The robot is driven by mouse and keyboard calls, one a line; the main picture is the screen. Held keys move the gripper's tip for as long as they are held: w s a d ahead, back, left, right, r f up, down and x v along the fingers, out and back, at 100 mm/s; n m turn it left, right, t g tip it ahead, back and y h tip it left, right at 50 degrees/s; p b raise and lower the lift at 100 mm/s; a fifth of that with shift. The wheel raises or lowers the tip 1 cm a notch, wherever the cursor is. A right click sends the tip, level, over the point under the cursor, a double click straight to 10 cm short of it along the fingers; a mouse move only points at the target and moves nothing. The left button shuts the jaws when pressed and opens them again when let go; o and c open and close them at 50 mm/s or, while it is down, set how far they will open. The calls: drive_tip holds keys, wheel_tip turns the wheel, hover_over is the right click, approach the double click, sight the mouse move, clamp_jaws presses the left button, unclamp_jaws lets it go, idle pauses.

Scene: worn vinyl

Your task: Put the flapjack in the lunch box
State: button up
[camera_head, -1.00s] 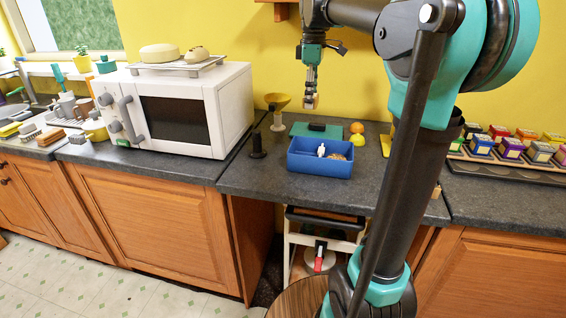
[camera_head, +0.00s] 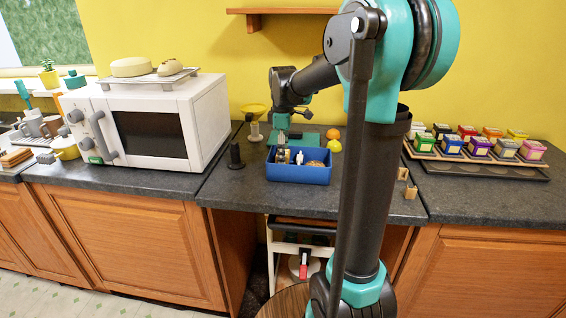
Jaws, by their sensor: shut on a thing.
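The lunch box is an open blue box (camera_head: 299,174) on the dark counter. Inside are a small white thing (camera_head: 299,157) and a tan rounded thing (camera_head: 316,164) towards the right. My gripper (camera_head: 282,157) points down with its fingertips at the left part of the box, around rim height. It is shut on a small tan piece, which I take to be the flapjack; the fingers and the box mostly hide it. I cannot tell whether the piece touches the box floor.
A dark pepper-mill-like object (camera_head: 236,156) and a yellow funnel (camera_head: 254,112) stand left of the box, near the microwave (camera_head: 150,125). A rack of coloured small boxes (camera_head: 480,145) stands at the right. A wall shelf (camera_head: 285,12) is above.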

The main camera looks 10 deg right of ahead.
drive_tip(key=shift+f, duration=1.7)
drive_tip(key=o, duration=0.8)
drive_tip(key=shift+f, duration=0.1)
drive_tip(key=shift+o, duration=0.2)
wheel_tip(320, 180, up, 12)
drive_tip(key=shift+r, duration=0.15)
